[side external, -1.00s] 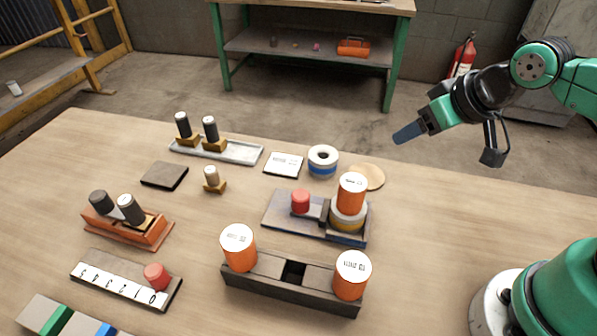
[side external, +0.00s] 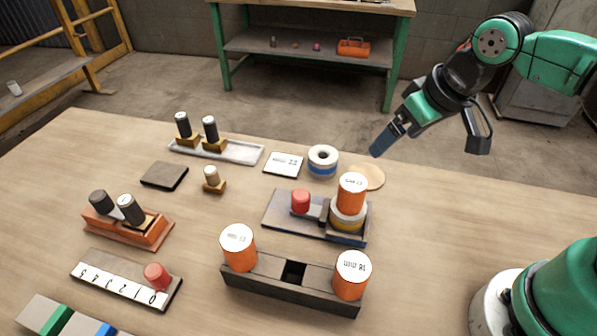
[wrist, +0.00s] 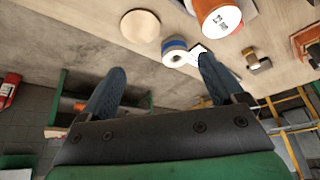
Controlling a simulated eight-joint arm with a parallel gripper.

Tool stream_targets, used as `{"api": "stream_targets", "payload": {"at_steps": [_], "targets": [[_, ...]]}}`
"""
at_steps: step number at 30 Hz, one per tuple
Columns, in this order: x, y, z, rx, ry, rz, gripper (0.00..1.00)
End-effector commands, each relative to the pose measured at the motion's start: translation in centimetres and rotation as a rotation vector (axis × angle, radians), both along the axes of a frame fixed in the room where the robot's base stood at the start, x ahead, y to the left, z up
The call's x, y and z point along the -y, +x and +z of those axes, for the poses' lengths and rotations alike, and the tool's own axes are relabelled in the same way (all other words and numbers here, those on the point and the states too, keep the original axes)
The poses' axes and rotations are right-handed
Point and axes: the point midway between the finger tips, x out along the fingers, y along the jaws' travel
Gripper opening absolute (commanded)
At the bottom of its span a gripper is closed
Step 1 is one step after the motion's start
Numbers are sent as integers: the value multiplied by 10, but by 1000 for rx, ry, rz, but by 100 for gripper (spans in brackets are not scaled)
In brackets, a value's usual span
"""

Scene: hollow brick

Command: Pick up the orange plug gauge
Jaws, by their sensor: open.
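Three orange cylinders with white printed tops are in the side view. One orange cylinder (side external: 352,194) stands on a grey and yellow ring (side external: 347,219) on a dark plate (side external: 282,211). The other two, a left one (side external: 238,249) and a right one (side external: 351,278), stand at the ends of a dark slotted block (side external: 270,283). My gripper (side external: 377,152) is empty above the table's back edge, higher than the cylinders and behind them. In the wrist view my gripper (wrist: 160,70) has its fingers apart, and one orange cylinder (wrist: 210,8) is cut by the top edge.
A red cylinder (side external: 300,201) stands on the dark plate. A blue and white roll (side external: 322,163) and a tan disc (side external: 369,178) lie near the back edge. Black-topped pegs (side external: 210,129) stand on a grey tray (side external: 240,152). The table's right side is mostly clear.

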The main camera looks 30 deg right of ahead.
Motion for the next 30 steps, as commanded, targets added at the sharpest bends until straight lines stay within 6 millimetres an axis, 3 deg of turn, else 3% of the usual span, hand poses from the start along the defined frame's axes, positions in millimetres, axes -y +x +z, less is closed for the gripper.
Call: {"api": "stream_targets", "payload": {"at_steps": [6,11,17,30], "targets": [[-45,5,-12,-271,-31,95,88],[-64,4,-20,-391,-64,128,88],[-69,3,-29,-428,-76,135,88],[-69,3,-74,-426,-75,134,88]]}}
